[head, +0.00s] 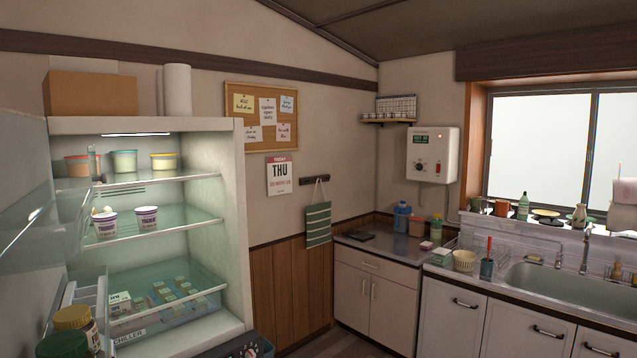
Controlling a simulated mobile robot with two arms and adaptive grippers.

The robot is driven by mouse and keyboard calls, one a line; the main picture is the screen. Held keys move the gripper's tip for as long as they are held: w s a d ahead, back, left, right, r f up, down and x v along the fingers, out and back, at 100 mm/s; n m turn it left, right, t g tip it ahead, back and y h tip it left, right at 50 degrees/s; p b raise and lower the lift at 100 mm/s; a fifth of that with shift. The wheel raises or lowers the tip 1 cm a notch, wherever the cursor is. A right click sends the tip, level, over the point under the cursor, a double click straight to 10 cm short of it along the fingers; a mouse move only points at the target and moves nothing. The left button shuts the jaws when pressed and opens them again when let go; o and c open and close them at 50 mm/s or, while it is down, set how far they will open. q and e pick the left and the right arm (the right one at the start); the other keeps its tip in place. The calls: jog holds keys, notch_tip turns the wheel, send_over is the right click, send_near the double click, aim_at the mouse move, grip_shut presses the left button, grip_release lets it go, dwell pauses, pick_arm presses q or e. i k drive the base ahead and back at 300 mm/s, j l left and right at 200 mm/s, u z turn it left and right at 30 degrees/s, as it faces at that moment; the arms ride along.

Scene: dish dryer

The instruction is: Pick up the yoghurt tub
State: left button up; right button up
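The lettering is too small to read surely. A small pale thing shows behind the left tub, partly hidden. Neither of my grippers is in view.
The fridge (240,230) stands open, its door (25,180) at the left. Lidded containers (124,161) sit on the top shelf. A clear chiller drawer (165,300) is below. Jars (73,318) are at the lower left. The right of the middle shelf (190,220) is clear.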

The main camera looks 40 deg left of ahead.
aim_at(105, 224)
jog(key=i+j+u, duration=0.15)
jog(key=i+u, duration=0.3)
jog(key=i, duration=0.2)
jog(key=i+u, duration=0.5)
jog(key=i, duration=0.15)
jog(key=i+l+u, duration=0.45)
jog(key=i, duration=0.2)
jog(key=j, duration=0.1)
